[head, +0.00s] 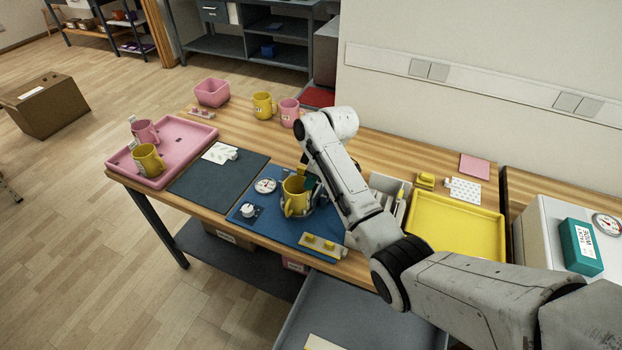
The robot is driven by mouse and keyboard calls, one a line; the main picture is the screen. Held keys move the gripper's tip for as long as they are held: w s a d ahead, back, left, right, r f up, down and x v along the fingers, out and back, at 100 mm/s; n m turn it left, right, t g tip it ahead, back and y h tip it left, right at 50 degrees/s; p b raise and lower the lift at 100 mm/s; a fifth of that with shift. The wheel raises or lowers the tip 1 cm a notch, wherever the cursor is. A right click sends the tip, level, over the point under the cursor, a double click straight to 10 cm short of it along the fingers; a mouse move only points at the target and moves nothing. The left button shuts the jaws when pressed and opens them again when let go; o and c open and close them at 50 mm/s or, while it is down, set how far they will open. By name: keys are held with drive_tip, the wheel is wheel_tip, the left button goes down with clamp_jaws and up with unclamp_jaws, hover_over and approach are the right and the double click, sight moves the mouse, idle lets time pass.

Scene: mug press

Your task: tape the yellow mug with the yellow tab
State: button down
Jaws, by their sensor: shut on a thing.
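The yellow mug (295,200) is upright over the blue mat (253,222), at a grey round fixture (316,208), with its handle towards the front. My gripper (309,184) is at the mug's back right rim, mostly hidden behind my arm. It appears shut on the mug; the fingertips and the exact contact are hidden. I cannot tell whether the mug rests in the fixture or hangs just above it. Yellow tabs (312,239) sit on a pale holder (335,253) at the mat's front right edge.
A dial (265,186) and a white knob (248,210) are left of the mug. A pink tray (180,133) holds a pink and a yellow mug. Another yellow mug (263,106) and pink mug (289,112) stand behind. A yellow tray (455,226) is right of my arm.

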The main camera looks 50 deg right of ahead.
drive_tip(key=shift+s+a+f, duration=0.1)
drive_tip(key=shift+f, duration=0.1)
drive_tip(key=c, duration=1.1)
unclamp_jaws()
drive_tip(key=shift+r, duration=0.1)
drive_tip(key=b+v, duration=0.1)
drive_tip(key=v, duration=0.9)
drive_tip(key=shift+r, duration=0.35)
